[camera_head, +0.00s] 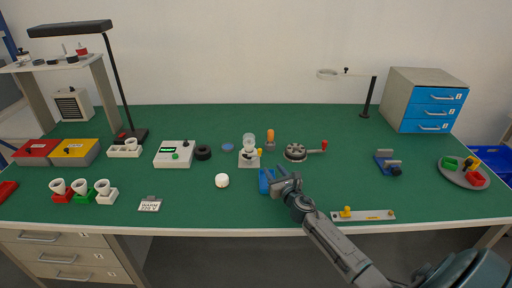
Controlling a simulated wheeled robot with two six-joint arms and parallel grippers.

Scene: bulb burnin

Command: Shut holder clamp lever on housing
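The small grey holder (249,160) stands near the middle of the table, with a clear, pale housing (249,142) upright on it. A yellow lever (260,152) is at the holder's right side; its exact angle is too small to tell. My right gripper (272,179) is in front of the holder and a little to its right, apart from the lever. Blue shapes show at its tip; I cannot tell whether they are its fingers or a thing beneath, nor how far it is open. My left gripper is out of view.
An orange bulb-like piece (270,138) stands behind the holder, and a round grey device with a red-knobbed handle (296,152) is to the right. A white round piece (222,180) lies front left. A metal strip with a yellow piece (364,216) lies near the front edge.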

